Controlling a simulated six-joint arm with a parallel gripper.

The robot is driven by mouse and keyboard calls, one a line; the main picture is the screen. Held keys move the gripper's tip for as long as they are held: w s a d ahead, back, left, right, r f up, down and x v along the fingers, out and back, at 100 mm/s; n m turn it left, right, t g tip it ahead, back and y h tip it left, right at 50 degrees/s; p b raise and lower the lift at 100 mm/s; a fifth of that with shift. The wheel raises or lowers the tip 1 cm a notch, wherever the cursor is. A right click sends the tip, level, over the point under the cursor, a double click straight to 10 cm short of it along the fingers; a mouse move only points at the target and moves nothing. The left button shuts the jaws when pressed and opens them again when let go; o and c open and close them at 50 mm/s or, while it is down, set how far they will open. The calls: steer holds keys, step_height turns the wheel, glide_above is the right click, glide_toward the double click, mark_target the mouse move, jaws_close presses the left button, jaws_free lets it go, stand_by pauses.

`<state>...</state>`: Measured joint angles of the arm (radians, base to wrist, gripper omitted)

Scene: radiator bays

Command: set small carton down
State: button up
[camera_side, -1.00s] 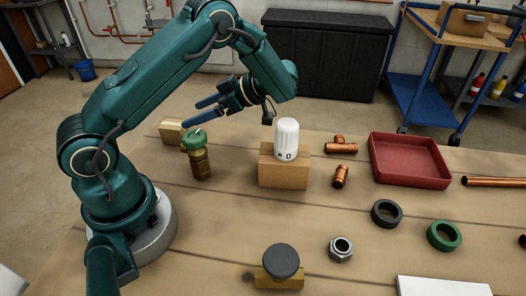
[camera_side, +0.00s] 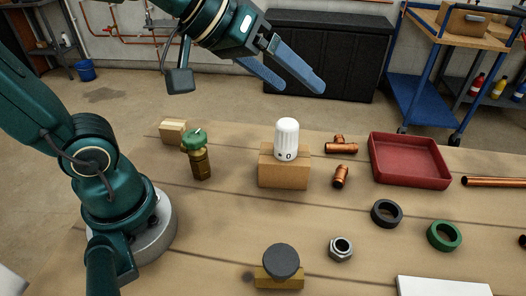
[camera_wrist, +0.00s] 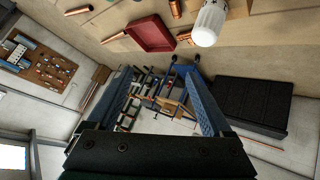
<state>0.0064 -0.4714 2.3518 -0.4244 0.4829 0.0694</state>
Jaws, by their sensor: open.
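A small light-brown carton (camera_side: 172,131) lies on the far left of the bench, behind a brass valve with a green cap (camera_side: 199,158). A larger brown box (camera_side: 284,174) stands near the middle, with a white radiator knob (camera_side: 287,139) upright on it. My gripper (camera_side: 300,88) is raised high above the back of the bench, its blue fingers spread and empty, clear of all objects. In the wrist view the open fingers (camera_wrist: 158,70) point out over the room. The white knob (camera_wrist: 208,24) shows at the top there, but the small carton cannot be made out.
A red tray (camera_side: 410,163) sits at the back right; it also shows in the wrist view (camera_wrist: 150,34). Copper fittings (camera_side: 340,176), a black ring (camera_side: 386,213), a green ring (camera_side: 444,236) and a nut (camera_side: 340,249) lie about. The front left-centre of the bench is fairly clear.

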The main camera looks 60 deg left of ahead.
steer(key=s+a+f+m+g+y, duration=0.1)
steer(key=s+a+f, duration=0.1)
steer(key=s, duration=0.3)
steer(key=s+a+f+m+g+y, duration=0.1)
steer(key=s+a+f+g, duration=0.1)
steer(key=s+f, duration=0.2)
steer(key=shift+s+f+m+g, duration=0.3)
steer(key=shift+s+f, duration=0.05)
steer(key=shift+s, duration=0.65)
